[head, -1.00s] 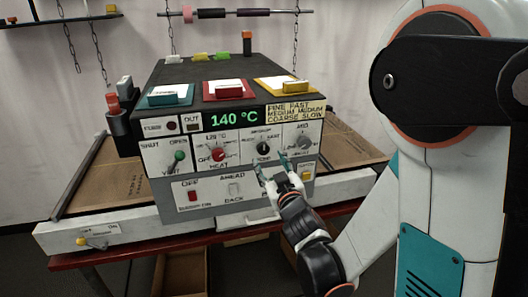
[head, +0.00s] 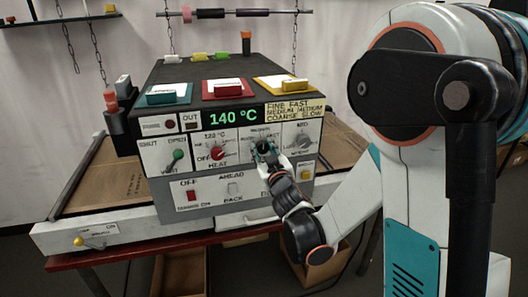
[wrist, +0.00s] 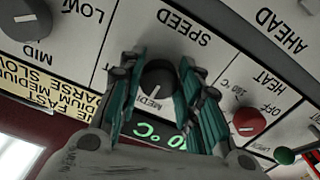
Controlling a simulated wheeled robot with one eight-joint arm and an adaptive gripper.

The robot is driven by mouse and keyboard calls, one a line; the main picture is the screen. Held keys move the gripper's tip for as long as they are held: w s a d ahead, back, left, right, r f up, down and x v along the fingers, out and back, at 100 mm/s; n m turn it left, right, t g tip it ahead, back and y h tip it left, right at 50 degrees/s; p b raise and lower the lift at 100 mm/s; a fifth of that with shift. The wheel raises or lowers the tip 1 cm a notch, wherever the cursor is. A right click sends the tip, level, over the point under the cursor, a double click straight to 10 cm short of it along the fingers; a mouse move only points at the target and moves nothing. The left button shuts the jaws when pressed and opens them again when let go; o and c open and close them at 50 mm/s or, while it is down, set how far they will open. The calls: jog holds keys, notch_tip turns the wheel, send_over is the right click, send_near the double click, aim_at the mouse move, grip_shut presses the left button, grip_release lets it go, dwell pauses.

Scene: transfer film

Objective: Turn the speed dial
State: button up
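The black speed dial (wrist: 157,78) sits on the white machine panel under the word SPEED, which is upside down in the wrist view. Its white mark points toward the MEDIUM label. My gripper (wrist: 163,68) has its two teal fingers on either side of the dial, spread apart. I cannot tell whether the fingers touch it. In the head view my gripper (head: 265,150) is at the panel's middle dial and largely covers it.
A red heat knob (head: 217,153) and a grey knob (head: 302,141) flank the speed dial. A green-tipped vent lever (head: 178,155) is farther left. The display (head: 232,117) reads 140 °C. Switches sit below on the grey front.

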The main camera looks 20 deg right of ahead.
jog(key=shift+c, duration=0.7)
jog(key=n+b, duration=0.1)
jog(key=n, duration=0.4)
jog(key=shift+n, duration=0.3)
jog(key=n+b, duration=0.1)
jog(key=n, duration=0.5)
jog(key=shift+d+r, duration=0.1)
jog(key=shift+n, duration=0.3)
jog(key=o, duration=1)
jog(key=shift+o, duration=0.2)
